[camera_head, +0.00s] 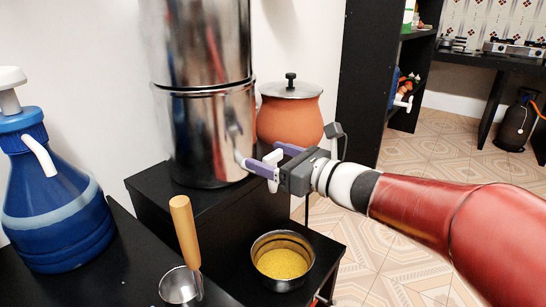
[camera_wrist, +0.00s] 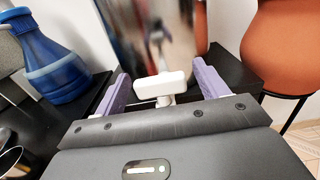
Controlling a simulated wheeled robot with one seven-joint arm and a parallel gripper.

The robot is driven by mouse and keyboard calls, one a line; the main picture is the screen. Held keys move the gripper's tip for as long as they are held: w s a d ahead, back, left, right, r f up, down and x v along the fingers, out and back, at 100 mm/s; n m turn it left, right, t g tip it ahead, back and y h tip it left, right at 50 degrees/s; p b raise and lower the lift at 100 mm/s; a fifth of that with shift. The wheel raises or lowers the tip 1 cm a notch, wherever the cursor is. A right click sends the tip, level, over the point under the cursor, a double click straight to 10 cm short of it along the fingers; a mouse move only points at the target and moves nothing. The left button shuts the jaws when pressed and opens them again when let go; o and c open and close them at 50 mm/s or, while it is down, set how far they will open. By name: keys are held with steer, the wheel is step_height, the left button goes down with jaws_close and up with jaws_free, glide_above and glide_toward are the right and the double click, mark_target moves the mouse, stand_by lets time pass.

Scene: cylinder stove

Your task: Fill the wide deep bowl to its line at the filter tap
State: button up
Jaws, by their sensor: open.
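The filter is a tall shiny steel cylinder (camera_head: 208,130) on a black stand, and it also shows in the wrist view (camera_wrist: 160,35). Its white tap (camera_wrist: 160,86) has a wide handle. My gripper (camera_head: 265,159) is open, with a purple finger on each side of the tap handle; the wrist view shows gaps between handle and fingers (camera_wrist: 160,78). The wide steel bowl (camera_head: 308,246) stands upright on a lower black surface, below and slightly right of the tap. Its inside looks yellow; I cannot tell if this is contents. I cannot make out a fill line or running water.
A blue water jug (camera_head: 55,205) with a white pump stands at left. A steel cup or ladle with a wooden handle (camera_head: 183,230) is front left of the bowl. An orange clay pot (camera_head: 290,120) stands behind my gripper. The tiled floor at right is open.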

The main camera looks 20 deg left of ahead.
steer(key=c, duration=1)
steer(key=shift+d, duration=0.1)
steer(key=n+g+y+p, duration=0.1)
steer(key=n+g, duration=0.1)
steer(key=g, duration=0.2)
steer(key=shift+w+n, duration=0.1)
steer(key=shift+n, duration=0.3)
steer(key=n+g+p, duration=0.1)
steer(key=g, duration=0.1)
steer(key=shift+r+n+g, duration=0.15)
steer(key=shift+n+g, duration=0.15)
steer(key=shift+g, duration=0.1)
steer(key=n+g+p, duration=0.2)
steer(key=g+p, duration=0.1)
steer(key=shift+r+g, duration=0.1)
steer(key=shift+g, duration=0.3)
steer(key=shift+f+n+g+h+p, duration=0.2)
steer(key=shift+n+g+h+p, duration=0.4)
steer(key=shift+n+g+p, duration=0.8)
steer(key=shift+g+b, duration=0.3)
steer(key=shift+g, duration=0.3)
